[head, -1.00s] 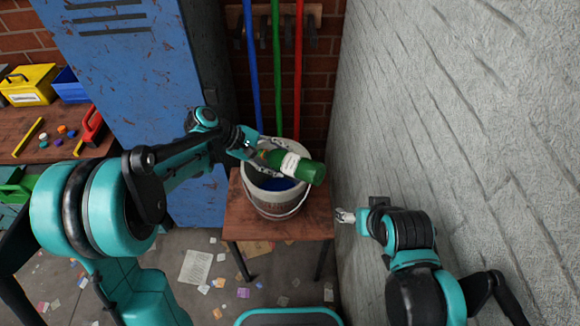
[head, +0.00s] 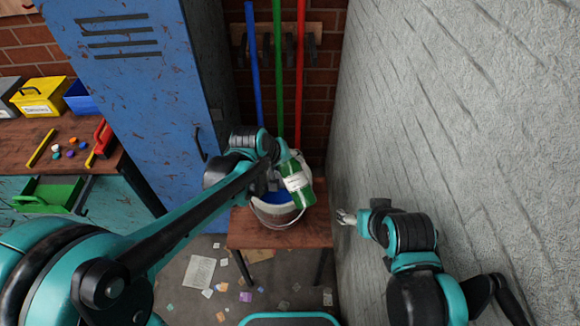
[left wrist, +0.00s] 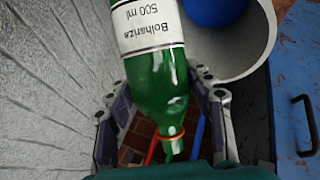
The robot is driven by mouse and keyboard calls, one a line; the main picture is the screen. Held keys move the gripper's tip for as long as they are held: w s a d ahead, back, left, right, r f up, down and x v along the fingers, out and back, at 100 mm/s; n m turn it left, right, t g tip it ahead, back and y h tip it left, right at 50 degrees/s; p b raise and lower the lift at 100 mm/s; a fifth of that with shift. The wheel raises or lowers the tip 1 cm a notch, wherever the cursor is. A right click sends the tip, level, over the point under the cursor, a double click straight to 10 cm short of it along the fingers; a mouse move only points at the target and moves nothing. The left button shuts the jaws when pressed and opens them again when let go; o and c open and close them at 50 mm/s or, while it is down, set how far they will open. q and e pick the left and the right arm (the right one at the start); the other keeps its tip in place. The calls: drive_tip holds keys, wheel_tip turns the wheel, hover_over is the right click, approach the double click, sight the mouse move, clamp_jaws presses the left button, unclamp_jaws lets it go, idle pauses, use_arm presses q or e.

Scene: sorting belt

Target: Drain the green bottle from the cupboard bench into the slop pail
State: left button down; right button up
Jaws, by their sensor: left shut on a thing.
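The green bottle (head: 299,185) has a white label and is tilted over the slop pail (head: 277,214) in the head view. My left gripper (head: 280,178) is shut on it. In the left wrist view the bottle (left wrist: 160,82) lies between the two fingers, its label upside down and its orange-ringed neck toward the bottom edge. The pail (left wrist: 236,58) shows there at upper right, with a blue surface inside. I cannot see any liquid leaving the bottle. My right gripper (head: 346,217) is apart from the pail, near the grey wall; its jaw state is unclear.
The pail stands on a small wooden stool (head: 255,238). A blue locker (head: 130,100) is at left, a grey wall (head: 460,120) at right. Blue, green and red poles (head: 278,70) hang behind. A workbench (head: 75,135) with boxes is at far left.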

use_arm(q)
drive_tip(key=w+r+t+y, duration=0.1)
drive_tip(key=t, duration=0.1)
drive_tip(key=w+a+r+m+t+y+b, duration=0.1)
drive_tip(key=shift+a+t, duration=0.1)
drive_tip(key=shift+t, duration=0.3)
drive_tip(key=t+b, duration=0.1)
drive_tip(key=w+a+m+t+y+b, duration=0.1)
drive_tip(key=b, duration=0.1)
drive_tip(key=w+t+b, duration=0.1)
drive_tip(key=shift+w+a+f+m+b, duration=0.2)
drive_tip(key=shift+a+m+b, duration=0.1)
drive_tip(key=shift+b, duration=0.1)
drive_tip(key=shift+w+a+r+t+y+b, duration=0.15)
drive_tip(key=shift+w+t+y+b, duration=0.15)
drive_tip(key=shift+t+b, duration=0.25)
drive_tip(key=shift+w+r, duration=0.1)
drive_tip(key=shift+a, duration=0.1)
